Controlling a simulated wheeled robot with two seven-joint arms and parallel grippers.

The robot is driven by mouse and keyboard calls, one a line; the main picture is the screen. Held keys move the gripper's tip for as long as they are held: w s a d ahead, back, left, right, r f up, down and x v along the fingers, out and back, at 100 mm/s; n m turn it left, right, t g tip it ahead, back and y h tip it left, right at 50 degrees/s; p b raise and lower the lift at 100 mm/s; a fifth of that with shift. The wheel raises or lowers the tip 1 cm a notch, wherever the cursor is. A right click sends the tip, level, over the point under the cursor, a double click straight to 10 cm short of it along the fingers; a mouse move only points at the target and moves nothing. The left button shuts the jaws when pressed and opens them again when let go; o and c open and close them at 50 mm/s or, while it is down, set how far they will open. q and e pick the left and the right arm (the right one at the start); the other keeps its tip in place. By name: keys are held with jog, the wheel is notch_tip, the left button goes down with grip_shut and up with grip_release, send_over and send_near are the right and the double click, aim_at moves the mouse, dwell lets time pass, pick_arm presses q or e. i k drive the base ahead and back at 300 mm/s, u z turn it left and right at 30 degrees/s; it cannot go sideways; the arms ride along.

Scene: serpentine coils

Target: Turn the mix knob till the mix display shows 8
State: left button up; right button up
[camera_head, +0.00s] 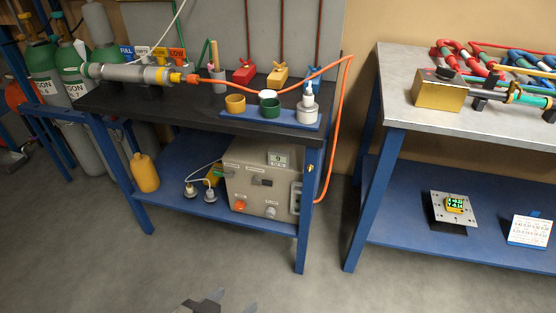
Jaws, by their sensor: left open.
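A beige cabinet (262,182) stands on the lower blue shelf of the left bench. A small display (278,159) is at its upper right; its digit is too small to read surely. An orange knob (240,204) and a pale knob (270,212) sit low on its front. I cannot read which one is labelled mix. My left gripper (207,304) shows only in part at the bottom edge, open and empty, well short of the bench. My right gripper is not in view.
The bench's blue legs (303,215) flank the shelf opening. An orange hose (341,120) hangs down past the cabinet's right side. A yellow bottle (145,173) and several plugs with cables stand left of the cabinet. The floor (220,260) in front is clear.

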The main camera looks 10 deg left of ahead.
aim_at(240, 206)
jog(key=z, duration=0.2)
jog(key=k, duration=0.25)
jog(key=u, duration=0.15)
jog(key=i, duration=1.25)
jog(key=u, duration=0.05)
